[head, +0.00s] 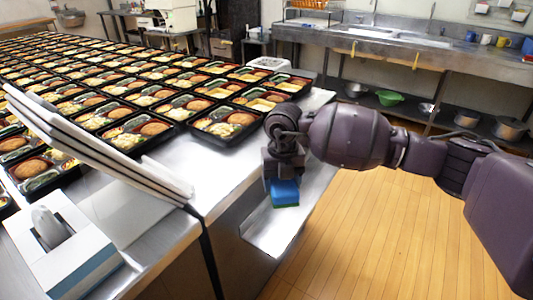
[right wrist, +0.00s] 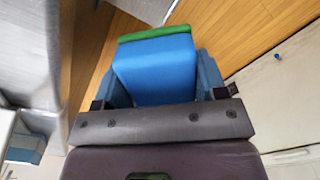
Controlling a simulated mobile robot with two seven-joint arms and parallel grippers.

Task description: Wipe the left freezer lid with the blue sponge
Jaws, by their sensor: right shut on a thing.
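The blue sponge (head: 285,193) has a green layer on its lower face. My right gripper (head: 280,174) is shut on it, pointing down. In the right wrist view the sponge (right wrist: 155,72) fills the space between the two fingers, with its green edge at the far end. In the head view the sponge appears over a narrow steel ledge (head: 262,232) at the end of the steel counter. I cannot tell whether it touches the ledge. I cannot make out which surface is the left freezer lid. My left gripper is not in view.
Many bento trays (head: 225,121) cover the steel counter (head: 205,180), close to my right gripper. Long white boards (head: 120,160) and a white-and-blue box (head: 62,250) are at the left. The wooden floor (head: 370,235) is clear. A sink bench (head: 400,55) stands behind.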

